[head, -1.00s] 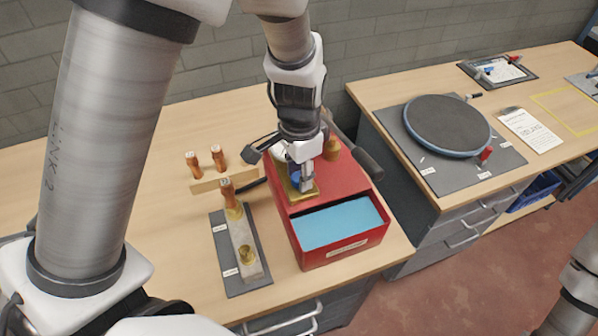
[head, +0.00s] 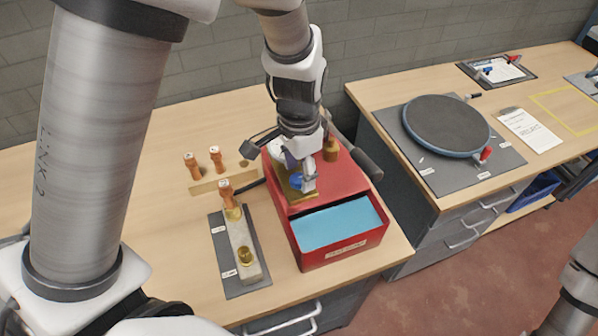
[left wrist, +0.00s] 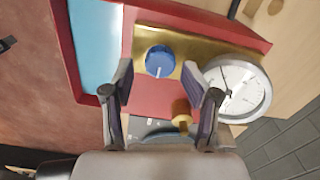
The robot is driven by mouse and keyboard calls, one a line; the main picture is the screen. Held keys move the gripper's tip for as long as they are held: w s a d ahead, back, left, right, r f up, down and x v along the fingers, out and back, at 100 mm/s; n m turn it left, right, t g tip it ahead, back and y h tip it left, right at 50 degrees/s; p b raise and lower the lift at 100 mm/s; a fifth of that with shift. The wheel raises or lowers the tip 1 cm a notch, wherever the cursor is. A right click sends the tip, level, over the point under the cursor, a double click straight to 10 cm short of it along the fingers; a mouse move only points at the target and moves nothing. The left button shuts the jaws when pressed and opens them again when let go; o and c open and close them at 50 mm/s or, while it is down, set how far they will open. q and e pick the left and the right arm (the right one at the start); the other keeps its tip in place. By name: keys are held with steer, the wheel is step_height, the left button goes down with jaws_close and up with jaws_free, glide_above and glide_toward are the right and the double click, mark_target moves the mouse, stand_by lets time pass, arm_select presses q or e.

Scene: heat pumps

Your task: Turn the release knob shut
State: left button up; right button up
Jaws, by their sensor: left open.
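The release knob (left wrist: 160,61) is a round blue knob with a white pointer mark, on a brass plate (left wrist: 188,36) on top of the red box. In the head view the blue knob (head: 296,180) shows just below my left gripper (head: 300,172), partly hidden by it. In the left wrist view my left gripper (left wrist: 166,88) is open, with its two fingers apart. The knob lies ahead of the gap between them, closer to the left finger. A white-faced gauge (left wrist: 238,90) stands beside the plate, next to the right finger. My right gripper is out of view.
The red box (head: 345,255) has a light blue basin (head: 340,223) at its front. A brass fitting (head: 330,150) and a dark handle (head: 360,158) are at its back right.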

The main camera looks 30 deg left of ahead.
mark_target(299, 179)
arm_select(q)
step_height(299, 179, up, 7)
steer(key=shift+s+f, duration=0.1)
stand_by(0.5)
